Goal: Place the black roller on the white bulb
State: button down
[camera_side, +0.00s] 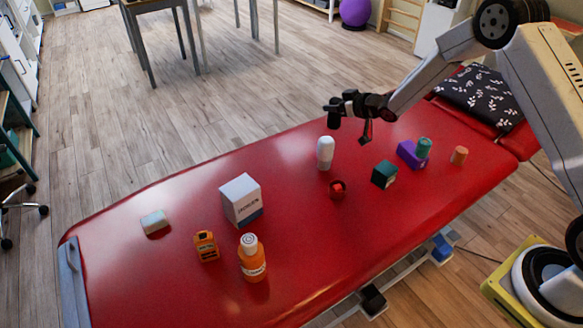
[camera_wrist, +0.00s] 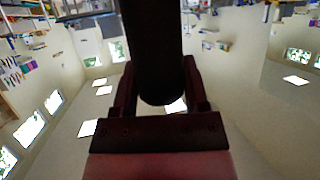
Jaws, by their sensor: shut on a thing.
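My gripper (camera_side: 345,104) is above the red couch, up and slightly right of the white bulb. It is shut on the black roller (camera_side: 333,116), which looks roughly upright at the gripper's end. In the wrist view the black roller (camera_wrist: 152,45) is a thick dark cylinder between the two fingers. The white bulb (camera_side: 325,153) stands upright on the couch below the roller, apart from it. The bulb does not show in the wrist view.
On the red couch (camera_side: 180,200) are a white box (camera_side: 241,198), orange bottle (camera_side: 252,260), small orange container (camera_side: 206,246) and pale block (camera_side: 154,221). Right of the bulb are a red piece (camera_side: 337,188), green cube (camera_side: 384,174), purple block (camera_side: 410,154), teal cylinder (camera_side: 423,147) and orange cylinder (camera_side: 459,155).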

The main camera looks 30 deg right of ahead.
jog(key=shift+w+d+f, duration=0.1)
jog(key=shift+w+f, duration=1.15)
jog(key=shift+f, duration=0.2)
jog(key=shift+f, duration=0.1)
jog(key=shift+w+f, duration=0.15)
jog(key=shift+f, duration=0.75)
jog(key=shift+w+f, duration=0.1)
jog(key=shift+f, duration=0.75)
jog(key=shift+f, duration=0.1)
jog(key=shift+c, duration=0.5)
grip_release()
